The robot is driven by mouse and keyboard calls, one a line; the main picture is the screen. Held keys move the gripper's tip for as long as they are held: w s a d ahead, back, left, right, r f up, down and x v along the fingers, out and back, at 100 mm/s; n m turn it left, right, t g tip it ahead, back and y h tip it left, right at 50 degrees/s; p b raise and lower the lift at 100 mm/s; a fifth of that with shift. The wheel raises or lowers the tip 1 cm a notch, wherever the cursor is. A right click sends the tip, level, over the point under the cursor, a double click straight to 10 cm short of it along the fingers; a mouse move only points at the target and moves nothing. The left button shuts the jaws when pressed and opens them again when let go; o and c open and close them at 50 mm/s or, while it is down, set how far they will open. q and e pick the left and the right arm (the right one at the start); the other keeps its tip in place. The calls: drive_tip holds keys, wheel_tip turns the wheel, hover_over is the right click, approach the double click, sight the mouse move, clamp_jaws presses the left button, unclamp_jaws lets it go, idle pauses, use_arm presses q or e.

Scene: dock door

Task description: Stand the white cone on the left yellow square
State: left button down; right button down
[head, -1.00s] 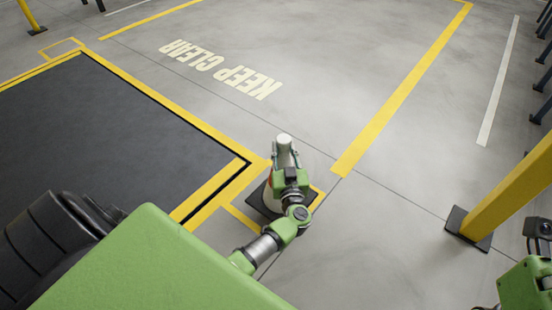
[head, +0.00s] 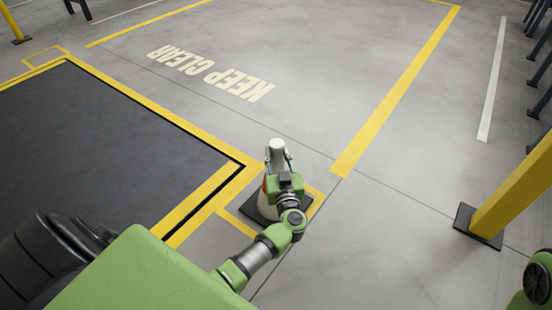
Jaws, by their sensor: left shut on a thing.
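The white cone (head: 269,202) has a dark square base and an orange-red patch near its top. It looks upright over the nearer yellow square (head: 234,222), a floor outline beside the dark dock plate's corner. My left gripper (head: 278,160) is shut on the cone's upper part, and my wrist hides much of the cone. I cannot tell whether the base touches the floor. Another yellow square (head: 45,54) is outlined at the far left of the picture, at the plate's other corner, and it is empty. My right gripper is out of view.
The dark dock plate (head: 90,140) with yellow edging fills the left. A yellow post (head: 515,190) on a dark foot stands at right. Dark barrier legs (head: 540,70) line the far right. The floor around the KEEP CLEAR lettering (head: 212,73) is clear.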

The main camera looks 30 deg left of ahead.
use_arm(q)
drive_tip(key=shift+r, duration=0.15)
drive_tip(key=c, duration=1.6)
unclamp_jaws()
drive_tip(key=shift+f, duration=0.25)
drive_tip(key=shift+c, duration=0.2)
